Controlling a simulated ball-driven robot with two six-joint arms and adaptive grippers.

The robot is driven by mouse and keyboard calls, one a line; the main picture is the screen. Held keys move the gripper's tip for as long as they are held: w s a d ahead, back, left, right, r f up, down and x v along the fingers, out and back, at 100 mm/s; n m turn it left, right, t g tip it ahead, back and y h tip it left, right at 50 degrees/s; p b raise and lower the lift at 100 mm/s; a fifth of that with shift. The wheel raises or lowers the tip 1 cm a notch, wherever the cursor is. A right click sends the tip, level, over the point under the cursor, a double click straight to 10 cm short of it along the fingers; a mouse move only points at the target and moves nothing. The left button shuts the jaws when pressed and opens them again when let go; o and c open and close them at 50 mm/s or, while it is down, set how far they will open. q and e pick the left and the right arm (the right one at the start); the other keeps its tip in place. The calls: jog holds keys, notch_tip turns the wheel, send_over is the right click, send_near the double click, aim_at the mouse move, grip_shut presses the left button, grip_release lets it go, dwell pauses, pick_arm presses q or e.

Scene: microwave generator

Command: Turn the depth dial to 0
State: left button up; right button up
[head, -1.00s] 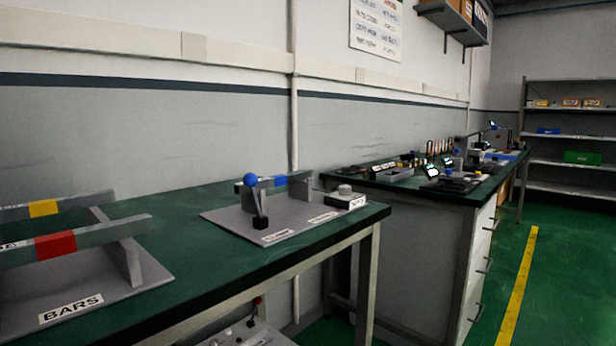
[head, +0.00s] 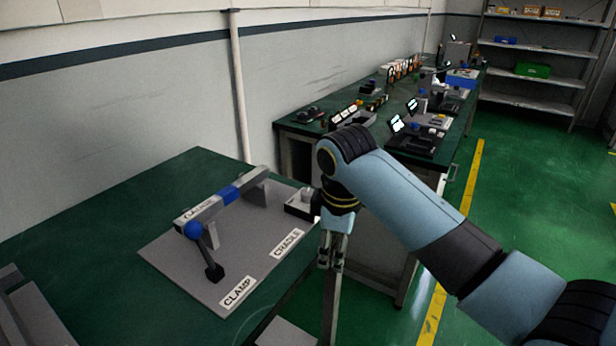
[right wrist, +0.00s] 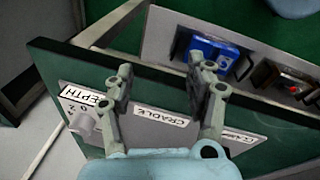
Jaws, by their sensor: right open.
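The depth dial is a pale grey knob (right wrist: 82,124) on a small white box, beside a DEPTH label (right wrist: 92,98) and small digits, in the right wrist view's left part. Its pointer setting is too small to read. In the head view the dial (head: 307,194) shows just left of my right gripper (head: 332,262), which partly hides its box. My right gripper also shows in the right wrist view (right wrist: 163,72), its fingers apart with nothing between them, right of the dial and not touching it. My left gripper is not in view.
The dial sits on a grey plate (head: 240,262) with CLAMP and CRADLE labels, at the green bench's edge. A blue-knobbed clamp lever (head: 203,245) stands on the plate. A farther bench (head: 292,124) holds several devices.

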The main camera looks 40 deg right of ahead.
aim_at(308, 192)
jog(key=w+r+n, duration=0.1)
jog(key=w+r, duration=0.1)
jog(key=w+d+r+n, duration=0.1)
jog(key=w, duration=0.2)
jog(key=w+d+r, duration=0.1)
jog(key=w+r, duration=0.1)
jog(key=w, duration=0.1)
jog(key=shift+d+r+n+g, duration=0.1)
jog(key=shift+r+n+g, duration=0.25)
jog(key=shift+n+g, duration=0.05)
jog(key=w+d+r+n+g+y, duration=0.1)
jog(key=w+d+r+n, duration=0.15)
jog(key=w+r, duration=0.5)
jog(key=shift+n, duration=0.35)
jog(key=f, duration=0.7)
jog(key=s+f, duration=0.1)
jog(key=f, duration=0.2)
jog(key=shift+a+f, duration=0.15)
jog(key=shift+a, duration=0.15)
grip_shut()
